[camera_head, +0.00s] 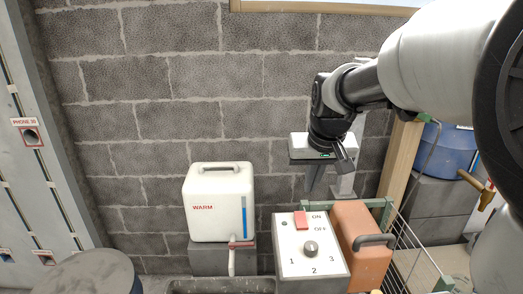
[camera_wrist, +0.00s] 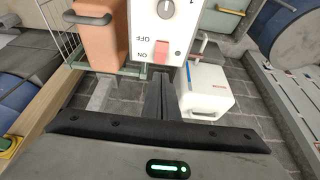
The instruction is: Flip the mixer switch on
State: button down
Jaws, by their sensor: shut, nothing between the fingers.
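The mixer control box is a white panel (camera_head: 296,262) with a red rocker switch (camera_head: 301,219), ON printed by its far end and OFF by its near end. I cannot tell which way the rocker is tipped. A small lamp (camera_head: 284,224) beside it looks dark. In the wrist view the red switch (camera_wrist: 161,52) shows upside down, just beyond the fingertips. My gripper (camera_head: 313,188) points down with its fingers together, above and behind the panel, apart from the switch. Its fingers also show in the wrist view (camera_wrist: 160,85).
A grey knob (camera_head: 311,248) with numbers 1 to 3 sits on the same panel. An orange-brown canister (camera_head: 360,236) with a dark handle stands close on the right. A white WARM container (camera_head: 216,203) stands on a block at left. A block wall (camera_head: 150,110) is behind.

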jog(key=shift+w+f, duration=0.25)
jog(key=shift+w, duration=0.2)
send_near(300, 214)
jog(key=x, duration=0.6)
jog(key=shift+f+b, duration=0.25)
jog(key=shift+b, duration=0.1)
jog(key=shift+w+r, duration=0.1)
